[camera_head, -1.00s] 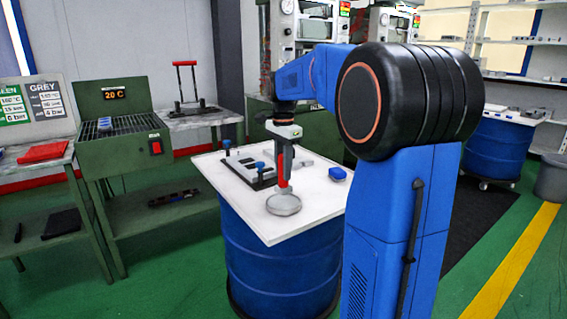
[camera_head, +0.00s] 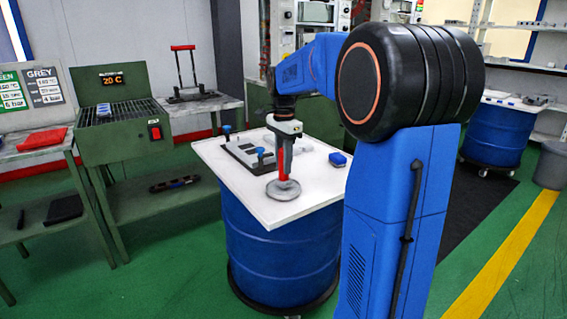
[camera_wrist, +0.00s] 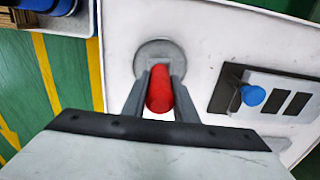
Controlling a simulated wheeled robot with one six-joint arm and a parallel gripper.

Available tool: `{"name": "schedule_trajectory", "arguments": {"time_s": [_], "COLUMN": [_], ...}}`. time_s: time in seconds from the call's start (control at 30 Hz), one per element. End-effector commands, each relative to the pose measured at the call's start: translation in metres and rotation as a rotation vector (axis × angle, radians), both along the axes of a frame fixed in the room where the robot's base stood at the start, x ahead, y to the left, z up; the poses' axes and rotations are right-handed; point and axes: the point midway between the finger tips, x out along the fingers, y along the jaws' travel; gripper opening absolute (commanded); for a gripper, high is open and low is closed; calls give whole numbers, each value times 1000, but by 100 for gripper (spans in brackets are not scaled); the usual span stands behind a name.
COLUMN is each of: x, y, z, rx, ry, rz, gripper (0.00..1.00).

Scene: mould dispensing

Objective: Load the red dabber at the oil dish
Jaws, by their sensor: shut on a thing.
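My gripper (camera_head: 284,147) is shut on the red dabber (camera_head: 283,166) and holds it upright, pointing down. The round grey oil dish (camera_head: 283,190) lies near the front corner of the white table top. The dabber's lower end is over the dish and looks to be in or just above it; I cannot tell whether it touches. In the wrist view the red dabber (camera_wrist: 159,92) is between the fingers of my gripper (camera_wrist: 158,80), with the dish (camera_wrist: 152,50) just beyond. The dabber's tip is hidden there.
The white table top (camera_head: 310,200) rests on a blue drum (camera_head: 275,255). A dark mould plate with blue knobs (camera_head: 261,151) lies behind the dish, and a small blue block (camera_head: 338,158) lies to the right. A green bench with a grill (camera_head: 122,128) stands at left.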

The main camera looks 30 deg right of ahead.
Motion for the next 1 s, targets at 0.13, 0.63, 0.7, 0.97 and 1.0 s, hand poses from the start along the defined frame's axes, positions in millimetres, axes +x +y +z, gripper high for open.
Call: {"name": "schedule_trajectory", "arguments": {"time_s": [0.13, 0.63, 0.7, 0.97, 1.0], "x": [0, 0, 0, 0, 0], "y": [0, 0, 0, 0, 0], "z": [0, -3, -4, -7, -7], "rx": [0, 0, 0, 0, 0], "ry": [0, 0, -1, -1, -1], "rz": [0, 0, 0, 0, 0], "gripper": [4, 4, 4, 4, 4]}}
